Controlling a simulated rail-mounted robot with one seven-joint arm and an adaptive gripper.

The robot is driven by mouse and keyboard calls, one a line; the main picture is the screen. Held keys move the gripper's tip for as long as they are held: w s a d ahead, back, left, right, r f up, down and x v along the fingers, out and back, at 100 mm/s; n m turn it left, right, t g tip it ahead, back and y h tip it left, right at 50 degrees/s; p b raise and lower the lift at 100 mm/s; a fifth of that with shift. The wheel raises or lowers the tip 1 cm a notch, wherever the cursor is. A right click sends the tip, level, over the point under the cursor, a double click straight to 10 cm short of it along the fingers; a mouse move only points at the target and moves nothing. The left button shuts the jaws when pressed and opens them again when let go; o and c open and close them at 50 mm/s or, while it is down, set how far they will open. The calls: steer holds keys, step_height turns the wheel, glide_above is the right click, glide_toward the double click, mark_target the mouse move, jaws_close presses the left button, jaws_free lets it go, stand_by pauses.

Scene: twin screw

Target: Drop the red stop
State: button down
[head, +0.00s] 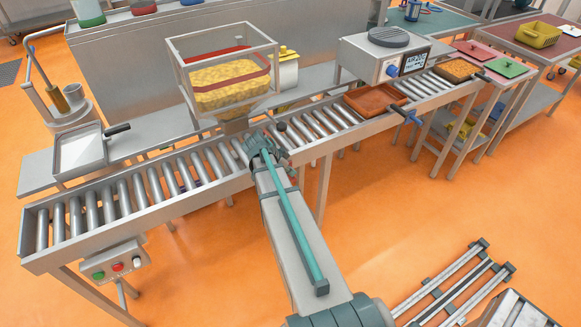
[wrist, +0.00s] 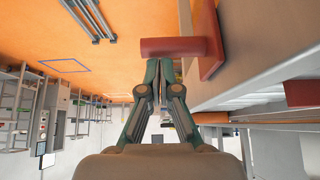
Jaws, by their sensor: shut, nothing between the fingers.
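A red stop (wrist: 173,47) shows at the top centre of the wrist view as a short red bar joined to a flat red plate beside the pale conveyor side rail (wrist: 262,50). My gripper (wrist: 158,62) is shut and empty. Its fingertips are at the lower edge of the red bar; whether they touch it I cannot tell. In the head view my gripper end (head: 268,150) is at the front rail of the roller conveyor (head: 180,177), and my arm hides the fingertips and the red stop.
A clear-walled hopper (head: 228,85) of yellow pieces stands over the rollers. A rust-red tray (head: 375,100) sits on the rollers to the right, near a blue lever (head: 410,115). A button box (head: 116,262) hangs at the front left. Orange floor (head: 400,200) in front is mostly clear.

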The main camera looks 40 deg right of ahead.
steer(key=shift+f, duration=0.1)
step_height(320, 180, down, 5)
steer(key=b, duration=0.4)
steer(key=shift+r, duration=0.2)
steer(key=shift+s, duration=0.1)
steer(key=r, duration=0.2)
steer(key=r+p, duration=0.1)
steer(key=r, duration=0.1)
steer(key=shift+d+r, duration=0.1)
steer(key=shift+d, duration=0.2)
steer(key=shift+r+b, duration=0.3)
steer(key=shift+r, duration=0.05)
steer(key=s+b+v, duration=0.1)
steer(key=b+v, duration=0.1)
steer(key=v, duration=0.7)
steer(key=shift+w, duration=0.5)
steer(key=shift+r, duration=0.15)
